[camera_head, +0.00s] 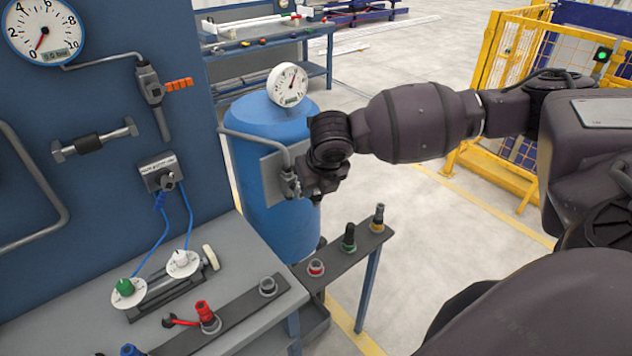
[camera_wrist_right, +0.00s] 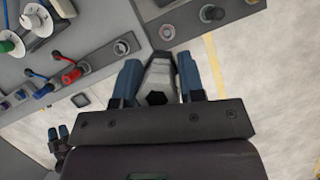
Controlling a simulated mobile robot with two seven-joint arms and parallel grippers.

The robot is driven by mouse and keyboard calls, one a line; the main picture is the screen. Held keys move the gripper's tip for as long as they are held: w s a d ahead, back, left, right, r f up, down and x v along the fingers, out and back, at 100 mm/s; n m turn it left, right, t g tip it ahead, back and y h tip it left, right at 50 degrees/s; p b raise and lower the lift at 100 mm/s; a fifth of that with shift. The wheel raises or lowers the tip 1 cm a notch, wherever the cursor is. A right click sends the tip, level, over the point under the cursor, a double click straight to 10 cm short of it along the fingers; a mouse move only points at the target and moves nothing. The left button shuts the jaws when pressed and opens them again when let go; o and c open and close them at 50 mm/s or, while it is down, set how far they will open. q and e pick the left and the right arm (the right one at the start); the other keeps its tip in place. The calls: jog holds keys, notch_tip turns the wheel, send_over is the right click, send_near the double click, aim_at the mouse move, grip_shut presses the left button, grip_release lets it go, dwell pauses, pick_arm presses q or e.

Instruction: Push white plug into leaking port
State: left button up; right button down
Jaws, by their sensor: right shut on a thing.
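My right gripper (camera_head: 322,182) hangs in front of the blue tank, above the narrow side shelf. In the right wrist view, its two blue fingers (camera_wrist_right: 159,84) are shut on the white plug (camera_wrist_right: 158,71), a pale grey-white piece with a dark hexagonal end. The plug cannot be made out in the head view. A red-ringed port (camera_head: 315,267) is empty on the side shelf; it also shows in the right wrist view (camera_wrist_right: 166,32), beyond the plug and apart from it. I cannot tell which port leaks. My left gripper (camera_wrist_right: 58,133) appears small at the lower left of the wrist view.
The blue tank (camera_head: 270,125) with a gauge (camera_head: 287,85) stands close to the right gripper. A grey port (camera_head: 268,286) and red connector (camera_head: 206,315) sit on the bench rail.

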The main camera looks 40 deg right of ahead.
jog(key=shift+r, duration=1.6)
